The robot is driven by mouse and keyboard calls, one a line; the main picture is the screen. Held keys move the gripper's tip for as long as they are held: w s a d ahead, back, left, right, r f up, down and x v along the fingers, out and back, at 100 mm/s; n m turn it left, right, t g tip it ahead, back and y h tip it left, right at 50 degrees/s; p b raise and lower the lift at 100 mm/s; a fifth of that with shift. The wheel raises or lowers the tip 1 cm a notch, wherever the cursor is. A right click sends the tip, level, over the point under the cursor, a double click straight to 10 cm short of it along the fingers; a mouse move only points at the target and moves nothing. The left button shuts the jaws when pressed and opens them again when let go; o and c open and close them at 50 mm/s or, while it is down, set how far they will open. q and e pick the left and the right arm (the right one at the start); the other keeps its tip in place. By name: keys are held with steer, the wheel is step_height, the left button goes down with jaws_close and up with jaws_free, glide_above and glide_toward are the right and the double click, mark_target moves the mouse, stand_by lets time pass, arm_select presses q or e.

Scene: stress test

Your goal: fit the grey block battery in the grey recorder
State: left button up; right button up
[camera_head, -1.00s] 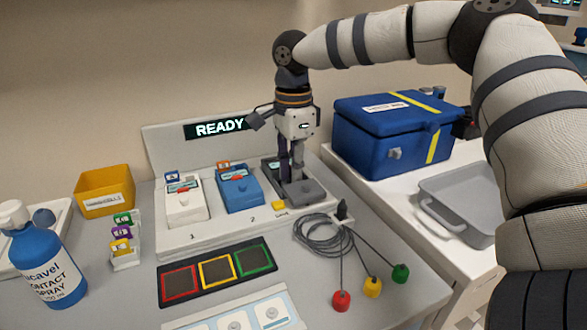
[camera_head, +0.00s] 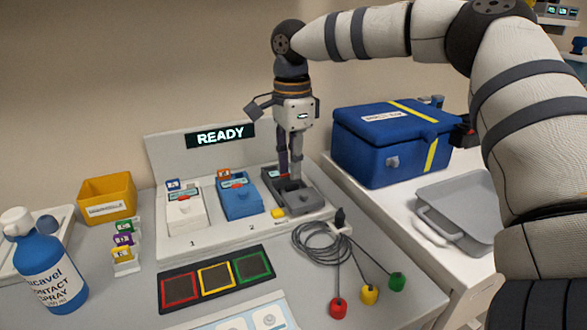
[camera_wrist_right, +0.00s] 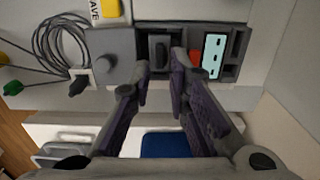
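The grey recorder (camera_head: 302,202) sits in the rightmost place of the white dock and also shows in the right wrist view (camera_wrist_right: 112,55), with a round knob and a small screen. A dark grey block (camera_wrist_right: 158,50), which looks like the block battery, stands in the recorder's bay; I cannot tell how deep it sits. My right gripper (camera_head: 290,172) points down just over the recorder. In the right wrist view its fingers (camera_wrist_right: 160,70) are apart, on either side of the block's near end, with nothing clearly held. My left gripper is not in view.
A white recorder (camera_head: 185,217) and a blue recorder (camera_head: 241,203) stand left in the dock (camera_head: 215,240). A cable coil (camera_head: 318,243) with coloured plugs lies at the front right. A blue case (camera_head: 380,150) and grey tray (camera_head: 470,200) are on the right.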

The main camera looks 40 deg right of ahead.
mark_target(292, 185)
steer(key=shift+r, duration=0.35)
steer(key=o, duration=0.6)
steer(key=shift+r, duration=1.5)
